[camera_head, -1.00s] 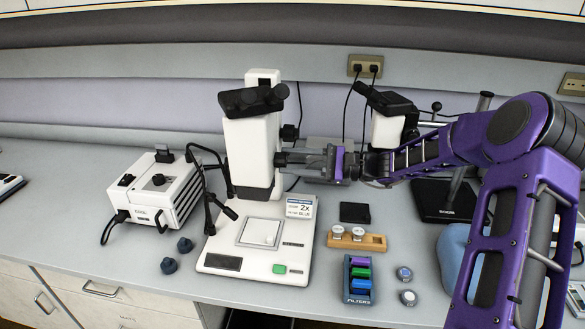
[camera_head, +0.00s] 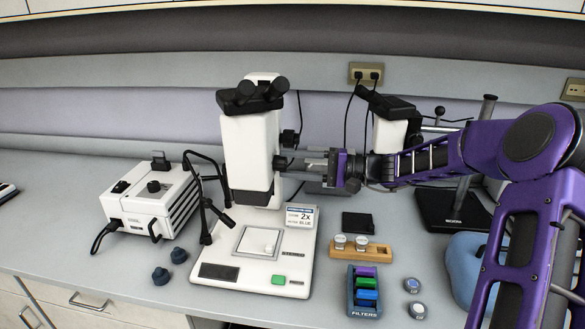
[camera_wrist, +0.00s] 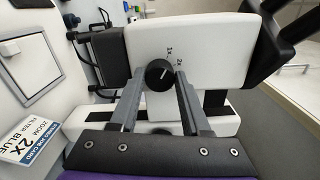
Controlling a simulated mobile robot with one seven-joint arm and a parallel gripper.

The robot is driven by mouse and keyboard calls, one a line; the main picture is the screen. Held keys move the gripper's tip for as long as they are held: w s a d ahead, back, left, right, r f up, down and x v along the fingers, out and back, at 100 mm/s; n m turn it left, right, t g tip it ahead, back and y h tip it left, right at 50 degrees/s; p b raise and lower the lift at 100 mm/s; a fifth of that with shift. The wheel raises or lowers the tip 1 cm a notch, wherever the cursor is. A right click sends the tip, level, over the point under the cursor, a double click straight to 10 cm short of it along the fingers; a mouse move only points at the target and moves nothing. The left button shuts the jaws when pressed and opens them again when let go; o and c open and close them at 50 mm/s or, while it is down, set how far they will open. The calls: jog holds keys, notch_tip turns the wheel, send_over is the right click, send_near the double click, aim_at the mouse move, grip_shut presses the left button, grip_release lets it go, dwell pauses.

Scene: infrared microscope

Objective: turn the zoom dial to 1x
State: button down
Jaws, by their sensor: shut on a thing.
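The white microscope (camera_head: 250,150) stands on the bench with a black eyepiece head. Its black zoom dial (camera_wrist: 158,73) is on the side of the body, with the marks 1x and 2x printed beside it in the wrist view. A pale pointer line shows on the dial, but I cannot tell exactly which mark it meets. My gripper (camera_head: 284,162) reaches in from the right and is shut on the dial, one finger on each side in the wrist view. The readout card (camera_head: 299,217) on the base reads zoom 2x, filter blue; it also shows in the wrist view (camera_wrist: 28,140).
A white lamp box (camera_head: 150,200) with black gooseneck arms stands left. Two dark knobs (camera_head: 170,264) lie in front of it. Right of the base are a wooden holder (camera_head: 376,252), a filter rack (camera_head: 364,303) and two small discs (camera_head: 414,297). A second microscope (camera_head: 390,130) stands behind my arm.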

dwell(0.4)
jog(key=shift+c, duration=1.8)
grip_release()
jog(key=s+d+p, duration=0.1)
jog(key=s+d, duration=0.2)
jog(key=d, duration=1.4)
jog(key=shift+s, duration=0.15)
jog(key=shift+d, duration=0.1)
